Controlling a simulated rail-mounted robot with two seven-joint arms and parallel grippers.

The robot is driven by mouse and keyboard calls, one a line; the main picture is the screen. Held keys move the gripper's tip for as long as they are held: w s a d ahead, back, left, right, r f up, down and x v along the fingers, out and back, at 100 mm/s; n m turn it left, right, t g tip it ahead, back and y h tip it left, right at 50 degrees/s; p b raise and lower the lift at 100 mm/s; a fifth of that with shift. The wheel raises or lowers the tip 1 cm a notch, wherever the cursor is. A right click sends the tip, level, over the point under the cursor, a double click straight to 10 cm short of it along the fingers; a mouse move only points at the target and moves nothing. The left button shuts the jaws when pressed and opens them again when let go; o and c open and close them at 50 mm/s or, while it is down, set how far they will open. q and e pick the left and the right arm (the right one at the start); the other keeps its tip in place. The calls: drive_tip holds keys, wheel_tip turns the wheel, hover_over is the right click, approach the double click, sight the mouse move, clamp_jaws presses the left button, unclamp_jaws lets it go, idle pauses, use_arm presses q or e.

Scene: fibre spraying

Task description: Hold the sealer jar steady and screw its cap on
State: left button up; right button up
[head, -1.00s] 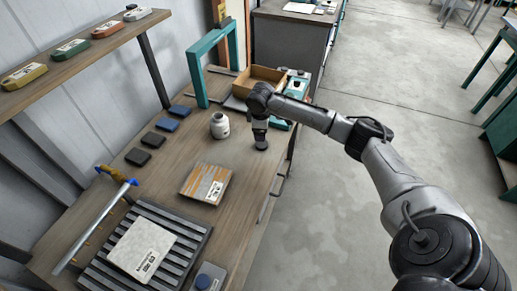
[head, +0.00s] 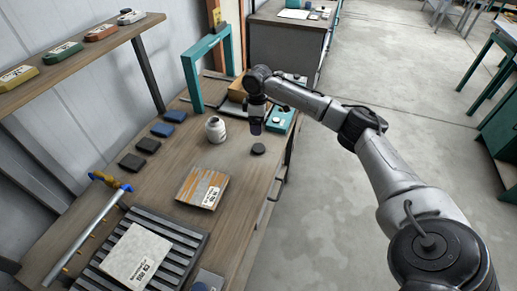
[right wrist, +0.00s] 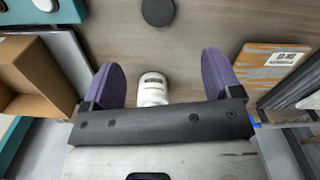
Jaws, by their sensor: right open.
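The white sealer jar (head: 215,130) stands upright on the wooden bench, and it also shows in the right wrist view (right wrist: 153,90). A round black cap (head: 258,149) lies flat on the bench to the right of the jar, apart from it; the right wrist view shows it near the top edge (right wrist: 158,12). My right gripper (head: 256,129) is open and empty, raised above the bench beyond the cap. Its two purple finger pads (right wrist: 164,78) stand wide apart in the wrist view, with the jar seen between and beyond them. My left gripper is not in view.
A cardboard box (head: 237,91) and a teal case (head: 282,119) stand behind the gripper. An orange-streaked panel (head: 202,187) lies nearer on the bench. Dark and blue pads (head: 148,145) lie left of the jar. A teal frame (head: 193,80) stands at the back.

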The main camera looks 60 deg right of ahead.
drive_tip(key=b, duration=0.1)
hover_over(257, 147)
drive_tip(key=f, duration=0.6)
drive_tip(key=shift+s+a+f, duration=0.1)
drive_tip(key=shift+s+f, duration=0.1)
drive_tip(key=shift+f, duration=0.65)
drive_tip(key=shift+f+b, duration=0.1)
drive_tip(key=shift+b, duration=0.2)
drive_tip(key=shift+f+b, duration=0.3)
drive_tip(key=shift+f, duration=0.35)
drive_tip(key=shift+w+f+b, duration=0.1)
drive_tip(key=shift+f+b, duration=0.5)
drive_tip(key=shift+f, duration=1.3)
